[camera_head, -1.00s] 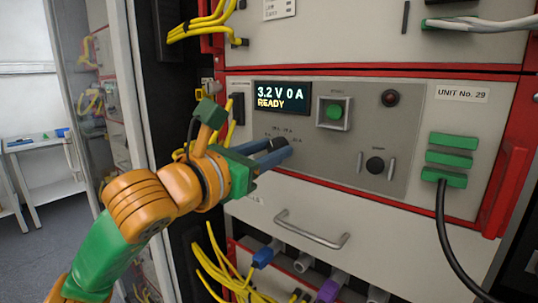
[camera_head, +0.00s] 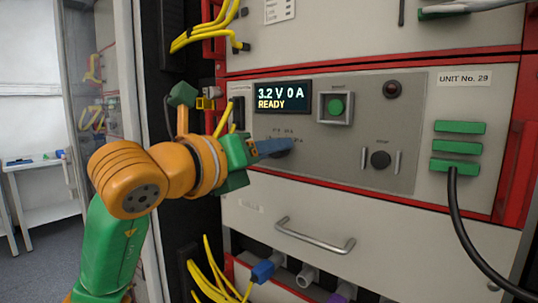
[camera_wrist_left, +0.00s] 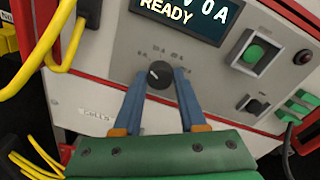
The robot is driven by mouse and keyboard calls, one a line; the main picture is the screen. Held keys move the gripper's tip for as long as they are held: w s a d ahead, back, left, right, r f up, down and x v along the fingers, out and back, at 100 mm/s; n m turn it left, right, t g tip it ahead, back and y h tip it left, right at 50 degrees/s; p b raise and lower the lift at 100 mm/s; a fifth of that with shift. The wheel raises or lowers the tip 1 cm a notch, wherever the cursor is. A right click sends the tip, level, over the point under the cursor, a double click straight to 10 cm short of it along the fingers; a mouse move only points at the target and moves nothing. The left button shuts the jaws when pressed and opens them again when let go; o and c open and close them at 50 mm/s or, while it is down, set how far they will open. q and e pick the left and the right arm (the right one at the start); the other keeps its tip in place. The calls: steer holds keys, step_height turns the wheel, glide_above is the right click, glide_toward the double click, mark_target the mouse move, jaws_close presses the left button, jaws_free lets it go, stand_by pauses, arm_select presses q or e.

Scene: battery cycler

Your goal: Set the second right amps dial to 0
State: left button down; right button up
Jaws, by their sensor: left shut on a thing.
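The amps dial (camera_wrist_left: 160,74) is a round black knob with a pale pointer mark aimed to the upper left, on the grey panel below the display. My left gripper (camera_wrist_left: 160,80) has its blue fingers on either side of this knob, shut on it. In the head view, the left gripper (camera_head: 284,147) reaches the panel from the left, and its fingers partly cover the dial and its scale. The display (camera_head: 283,97) reads 3.2 V 0 A, READY. My right gripper is not in view.
A drawer handle (camera_head: 315,242) juts out below. Yellow cables (camera_head: 212,270) hang at lower left, and a black cable (camera_head: 459,225) hangs at right.

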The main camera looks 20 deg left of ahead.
arm_select(q)
steer(key=shift+r, duration=0.1)
stand_by(0.4)
steer(key=shift+c, duration=2.3)
jaws_free()
steer(key=b+v, duration=0.3)
steer(key=v, duration=0.4)
